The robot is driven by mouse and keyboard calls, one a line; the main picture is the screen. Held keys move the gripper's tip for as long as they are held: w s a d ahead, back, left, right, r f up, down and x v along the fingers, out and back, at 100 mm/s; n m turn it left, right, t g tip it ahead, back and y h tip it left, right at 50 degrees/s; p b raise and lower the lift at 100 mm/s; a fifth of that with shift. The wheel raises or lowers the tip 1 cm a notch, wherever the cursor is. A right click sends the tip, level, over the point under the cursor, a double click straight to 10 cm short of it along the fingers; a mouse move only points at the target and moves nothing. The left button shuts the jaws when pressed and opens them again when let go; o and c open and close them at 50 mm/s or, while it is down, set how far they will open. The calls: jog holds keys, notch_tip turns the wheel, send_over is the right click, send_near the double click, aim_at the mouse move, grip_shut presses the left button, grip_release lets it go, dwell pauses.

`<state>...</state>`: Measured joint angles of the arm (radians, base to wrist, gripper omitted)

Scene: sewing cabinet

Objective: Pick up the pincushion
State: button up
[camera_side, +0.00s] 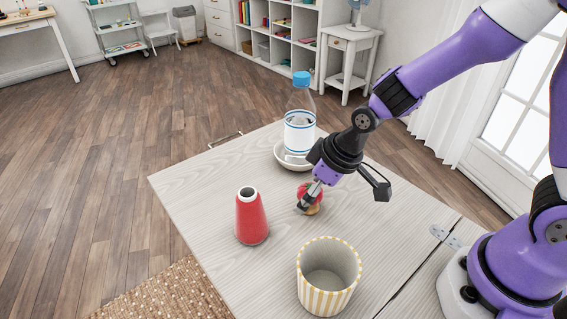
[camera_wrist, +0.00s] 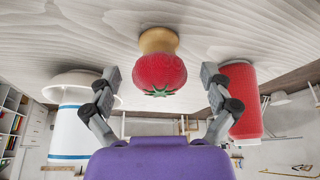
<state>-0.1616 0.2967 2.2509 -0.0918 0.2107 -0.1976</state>
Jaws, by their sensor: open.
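The pincushion (camera_wrist: 158,72) is a red tomato shape with a green leafy top on a tan base. In the wrist view it sits between the two spread fingers of my gripper (camera_wrist: 160,84), with a gap on each side. In the side view the pincushion (camera_side: 313,194) stands on the pale wooden tabletop (camera_side: 200,185), partly hidden by my gripper (camera_side: 308,200), which reaches down over it from the upper right. My gripper is open and holds nothing.
A red cone-shaped spool (camera_side: 251,218) stands to the left. A striped cup (camera_side: 327,280) stands in front. A clear bottle with a blue cap (camera_side: 300,115) stands in a white dish (camera_side: 285,160) behind the gripper. The table's left part is clear.

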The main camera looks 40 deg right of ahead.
jog(key=shift+f, duration=0.15)
jog(key=c, duration=1.3)
jog(key=shift+o, duration=0.2)
